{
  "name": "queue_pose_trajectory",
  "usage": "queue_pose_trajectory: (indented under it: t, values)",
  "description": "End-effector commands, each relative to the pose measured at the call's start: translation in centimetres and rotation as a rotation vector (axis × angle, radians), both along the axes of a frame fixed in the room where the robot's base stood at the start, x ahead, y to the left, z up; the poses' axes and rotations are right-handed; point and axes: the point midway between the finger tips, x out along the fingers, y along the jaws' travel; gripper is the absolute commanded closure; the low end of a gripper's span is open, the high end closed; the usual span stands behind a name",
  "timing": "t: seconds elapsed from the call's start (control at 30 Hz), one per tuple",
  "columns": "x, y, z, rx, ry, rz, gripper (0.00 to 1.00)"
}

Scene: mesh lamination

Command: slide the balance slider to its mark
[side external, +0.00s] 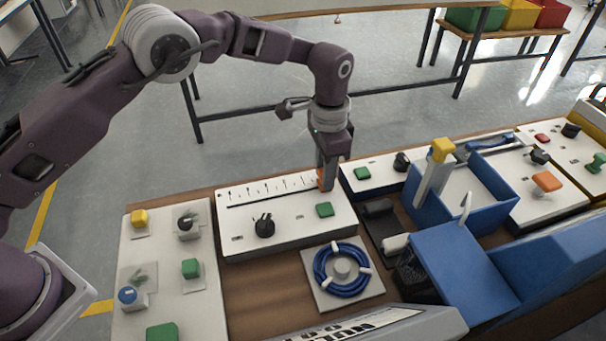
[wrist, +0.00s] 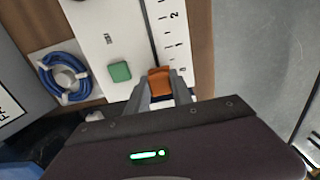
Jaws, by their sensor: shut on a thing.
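The balance slider has an orange knob (side external: 325,180) at the right end of a dark slot in a white panel (side external: 285,226). Tick marks (side external: 265,187) run along the slot. My gripper (side external: 326,178) points down over the slot's right end, shut on the orange knob. In the wrist view the orange knob (wrist: 159,81) sits between my fingertips (wrist: 160,88), with the slot and numbered scale (wrist: 172,20) running away from it. The lower part of the knob is partly hidden by my fingers. I cannot tell which tick is the mark.
The same white panel carries a black knob (side external: 265,225) and a green button (side external: 325,209). A blue cable coil (side external: 341,288) lies in front. Another panel with a green button (side external: 362,173) stands close on the right. A blue bin (side external: 470,190) is further right.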

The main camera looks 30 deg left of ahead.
Motion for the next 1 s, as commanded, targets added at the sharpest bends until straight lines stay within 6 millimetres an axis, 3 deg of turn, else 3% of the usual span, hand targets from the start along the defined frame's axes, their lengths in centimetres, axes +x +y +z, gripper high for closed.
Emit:
queue_pose_trajectory:
  t: [0.37,0.4,0.5,0.8,1.0]
  values:
    - [0.5,-0.4,0.1,-0.004,-0.01,0.0,1.0]
    - [0.5,-0.4,0.1,-0.004,-0.01,0.0,0.67]
    - [0.4,-0.4,0.1,-0.004,-0.008,-0.001,0.51]
    - [0.3,-0.3,0.3,-0.001,-0.004,-0.001,0.51]
    - [0.4,-0.4,4.0,-0.003,-0.008,-0.001,0.51]
